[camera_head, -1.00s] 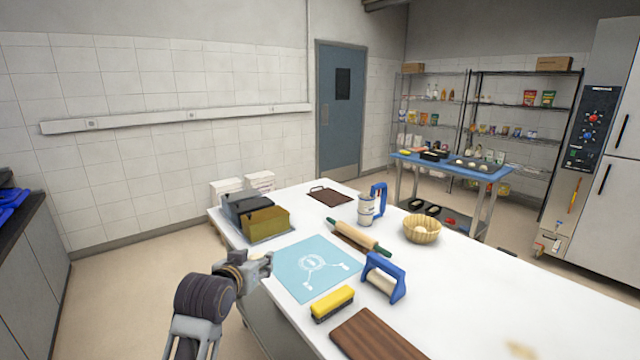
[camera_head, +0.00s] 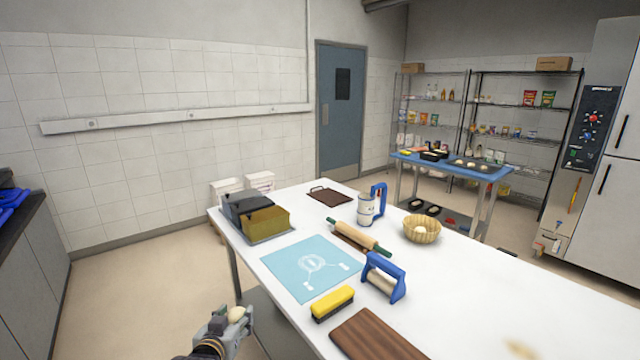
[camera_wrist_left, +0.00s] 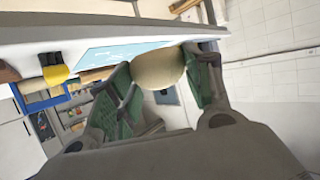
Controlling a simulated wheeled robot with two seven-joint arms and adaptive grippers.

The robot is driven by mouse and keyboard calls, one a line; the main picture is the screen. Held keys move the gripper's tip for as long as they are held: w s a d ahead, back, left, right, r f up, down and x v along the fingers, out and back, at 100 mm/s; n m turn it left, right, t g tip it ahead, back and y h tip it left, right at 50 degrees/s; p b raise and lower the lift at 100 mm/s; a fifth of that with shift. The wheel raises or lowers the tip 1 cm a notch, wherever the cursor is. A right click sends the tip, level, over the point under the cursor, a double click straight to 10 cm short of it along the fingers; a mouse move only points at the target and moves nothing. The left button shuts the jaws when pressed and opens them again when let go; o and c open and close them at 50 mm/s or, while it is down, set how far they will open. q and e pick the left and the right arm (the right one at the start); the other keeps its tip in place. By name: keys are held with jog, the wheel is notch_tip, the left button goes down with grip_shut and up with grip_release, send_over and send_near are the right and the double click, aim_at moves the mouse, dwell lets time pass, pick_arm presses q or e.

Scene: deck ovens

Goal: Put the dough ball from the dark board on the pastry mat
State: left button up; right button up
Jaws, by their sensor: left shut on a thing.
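My left gripper (camera_head: 238,321) is at the bottom of the head view, beside the near left edge of the table. It is shut on a pale dough ball (camera_head: 237,313); the ball (camera_wrist_left: 158,66) also shows between the green finger pads in the left wrist view. The light blue pastry mat (camera_head: 285,262) lies flat on the table, up and to the right of the gripper, with nothing on it. A dark brown board (camera_head: 328,196) lies at the far end of the table, bare. My right gripper is in neither view.
On the white table (camera_head: 450,300), a yellow brush (camera_head: 332,302), a blue-handled tool (camera_head: 384,277), a rolling pin (camera_head: 358,238) and a wooden board (camera_head: 378,337) lie right of the mat. A basket (camera_head: 422,229) and a dark-and-yellow box (camera_head: 256,214) stand farther back.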

pick_arm(q)
jog(key=s+f, duration=0.7)
jog(key=f, duration=0.3)
jog(key=shift+a+f, duration=0.15)
jog(key=shift+f, duration=0.1)
jog(key=shift+s, duration=0.1)
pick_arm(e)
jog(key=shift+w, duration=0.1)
